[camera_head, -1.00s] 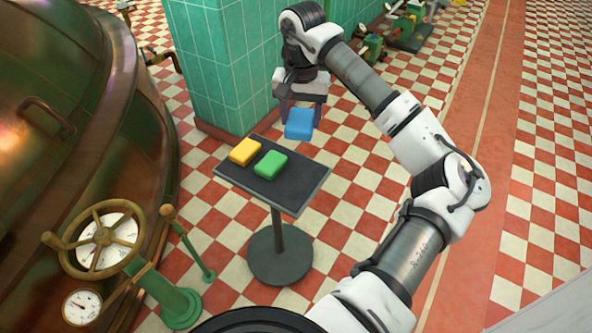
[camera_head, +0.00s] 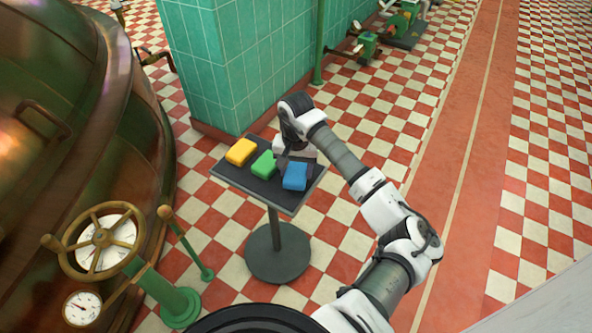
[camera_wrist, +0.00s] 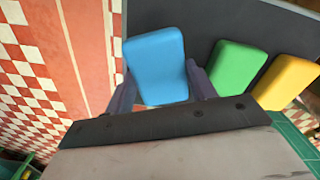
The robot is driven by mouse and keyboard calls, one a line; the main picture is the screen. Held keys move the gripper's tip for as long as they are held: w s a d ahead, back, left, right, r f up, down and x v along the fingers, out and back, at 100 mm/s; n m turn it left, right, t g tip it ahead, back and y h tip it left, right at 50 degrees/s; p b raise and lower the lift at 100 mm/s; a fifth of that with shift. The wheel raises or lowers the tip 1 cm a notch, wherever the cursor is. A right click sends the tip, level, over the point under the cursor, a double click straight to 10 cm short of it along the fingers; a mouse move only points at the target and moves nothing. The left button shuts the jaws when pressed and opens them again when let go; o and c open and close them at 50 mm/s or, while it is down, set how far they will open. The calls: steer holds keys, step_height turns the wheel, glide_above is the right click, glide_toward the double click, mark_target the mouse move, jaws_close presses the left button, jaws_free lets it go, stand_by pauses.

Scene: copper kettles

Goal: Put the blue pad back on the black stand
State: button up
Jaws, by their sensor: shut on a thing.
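The blue pad (camera_head: 295,176) is at the right end of the black stand's top, in the head view. My gripper (camera_wrist: 160,84) is shut on the blue pad, with a finger on either side of it in the wrist view. The black stand (camera_head: 289,203) has a flat dark top on a post with a round base. The pad is at or just over the top; I cannot tell whether it touches. A green pad (camera_head: 263,164) and a yellow pad (camera_head: 241,152) lie on the stand to the left of the blue one.
A large copper kettle (camera_head: 90,120) stands at the left. A brass handwheel (camera_head: 100,240) and green valve pedestal are in front of it. A green tiled pillar (camera_head: 235,65) rises behind the stand. The checkered floor to the right is clear.

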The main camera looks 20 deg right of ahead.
mark_target(296, 171)
steer(key=shift+f, duration=0.55)
steer(key=shift+f, duration=0.15)
steer(key=o, duration=1)
steer(key=shift+c, duration=0.2)
step_height(296, 171, up, 12)
steer(key=b, duration=0.1)
steer(key=shift+r, duration=0.2)
